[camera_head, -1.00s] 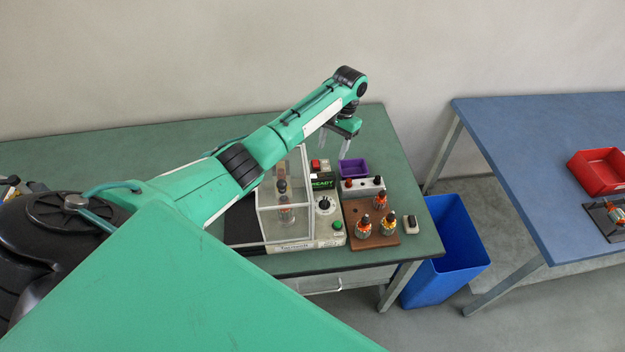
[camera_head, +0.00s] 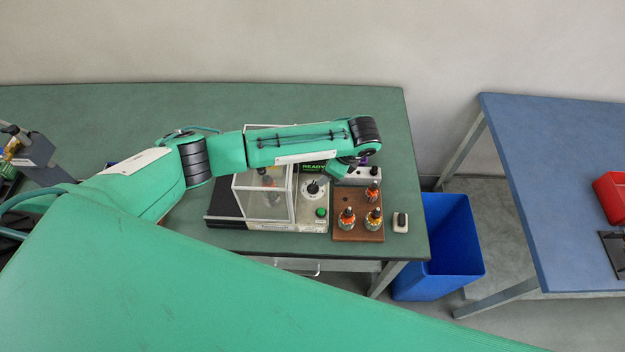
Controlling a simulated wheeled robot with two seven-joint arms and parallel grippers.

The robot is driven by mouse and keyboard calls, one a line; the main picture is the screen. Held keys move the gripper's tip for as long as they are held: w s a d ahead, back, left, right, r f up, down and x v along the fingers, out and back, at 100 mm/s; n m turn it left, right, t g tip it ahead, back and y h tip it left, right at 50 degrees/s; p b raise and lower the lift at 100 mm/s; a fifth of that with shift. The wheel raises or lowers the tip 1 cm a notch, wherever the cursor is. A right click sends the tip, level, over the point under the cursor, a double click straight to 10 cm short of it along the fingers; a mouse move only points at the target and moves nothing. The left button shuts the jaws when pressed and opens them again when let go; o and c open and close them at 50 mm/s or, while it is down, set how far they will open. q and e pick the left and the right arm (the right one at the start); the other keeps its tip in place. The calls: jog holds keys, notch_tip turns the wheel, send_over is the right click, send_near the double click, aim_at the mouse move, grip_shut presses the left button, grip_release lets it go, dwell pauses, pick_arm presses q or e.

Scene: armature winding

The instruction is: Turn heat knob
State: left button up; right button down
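The machine (camera_head: 285,226) on the green table has a white panel with a black knob (camera_head: 313,188), a green button (camera_head: 321,212) and a lit "READY" display (camera_head: 314,167). I cannot read which knob label marks heat. My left arm reaches in from the left over the machine. Its gripper (camera_head: 328,175) points down just above and right of the black knob, apart from it as far as I can tell. The fingers are small and partly hidden by the wrist, so their opening is unclear. My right gripper is out of view.
A clear box (camera_head: 264,203) stands left of the knob. A brown block (camera_head: 346,233) with several orange armatures is to the right, with a white switch box (camera_head: 400,222) beside it. A blue bin (camera_head: 440,245) and blue table (camera_head: 545,180) lie further right.

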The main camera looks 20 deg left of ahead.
aim_at(313, 185)
pick_arm(q)
jog(key=p+x, duration=0.2)
jog(key=x, duration=0.7)
jog(key=shift+w+f+p, duration=0.1)
jog(key=shift+f+p, duration=0.05)
jog(key=shift+p, duration=0.15)
jog(key=shift+a+f, duration=0.2)
jog(key=shift+f, duration=0.4)
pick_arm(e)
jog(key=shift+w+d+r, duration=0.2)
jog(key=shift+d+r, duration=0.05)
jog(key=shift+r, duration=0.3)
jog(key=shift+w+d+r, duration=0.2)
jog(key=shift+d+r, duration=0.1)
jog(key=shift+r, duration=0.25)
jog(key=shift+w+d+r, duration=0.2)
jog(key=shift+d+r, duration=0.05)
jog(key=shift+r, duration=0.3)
pick_arm(q)
jog(key=shift+c, duration=0.4)
jog(key=c, duration=0.9)
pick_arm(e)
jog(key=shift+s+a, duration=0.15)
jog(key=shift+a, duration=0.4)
